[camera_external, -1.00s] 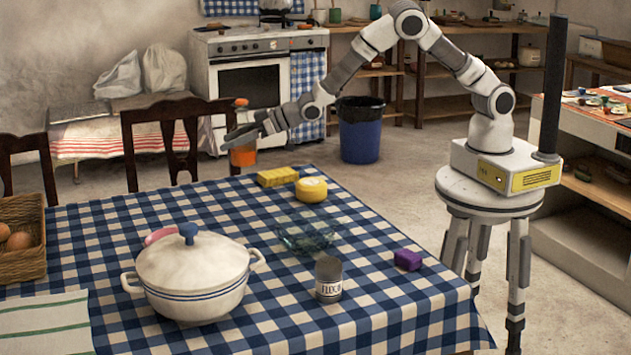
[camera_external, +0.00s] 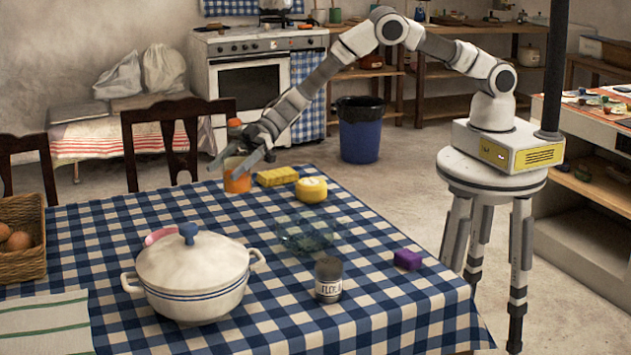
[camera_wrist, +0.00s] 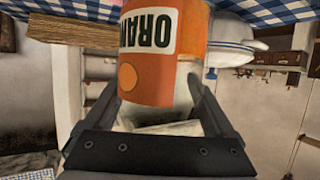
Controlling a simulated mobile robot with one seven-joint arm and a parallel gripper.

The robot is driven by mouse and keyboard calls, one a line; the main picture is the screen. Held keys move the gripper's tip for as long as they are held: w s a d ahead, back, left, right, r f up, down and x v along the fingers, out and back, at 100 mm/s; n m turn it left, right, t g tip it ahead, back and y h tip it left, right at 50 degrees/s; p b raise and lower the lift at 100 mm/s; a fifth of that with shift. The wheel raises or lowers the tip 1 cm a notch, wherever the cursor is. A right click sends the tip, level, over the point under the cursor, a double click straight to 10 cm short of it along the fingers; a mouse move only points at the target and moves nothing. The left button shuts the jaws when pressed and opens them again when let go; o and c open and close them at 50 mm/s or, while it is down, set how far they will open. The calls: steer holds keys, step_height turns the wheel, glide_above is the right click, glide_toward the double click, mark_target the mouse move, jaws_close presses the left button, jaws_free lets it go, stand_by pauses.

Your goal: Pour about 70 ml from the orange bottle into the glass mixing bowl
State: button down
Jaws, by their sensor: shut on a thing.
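The orange bottle (camera_external: 237,181) is upright between the fingers of my gripper (camera_external: 236,157), at the far edge of the table. I cannot tell whether its base touches the cloth. In the wrist view the bottle (camera_wrist: 158,50) fills the space between the fingers (camera_wrist: 172,112), its label upside down in that picture. My gripper is shut on it. The glass mixing bowl (camera_external: 308,236) stands on the table, to the right of the bottle and nearer the camera. It is clear and looks empty, though its inside is hard to make out.
A chair (camera_external: 180,140) is behind the table.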

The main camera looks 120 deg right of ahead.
steer(key=s+a+f+n+g+y+p, duration=0.2)
steer(key=s+a+n+g+y+p, duration=0.1)
steer(key=a, duration=0.4)
steer(key=s+n+g+y, duration=0.1)
steer(key=n+y, duration=0.1)
steer(key=shift+s+a+f+n, duration=0.25)
steer(key=shift+s+n, duration=0.05)
steer(key=shift+s, duration=0.1)
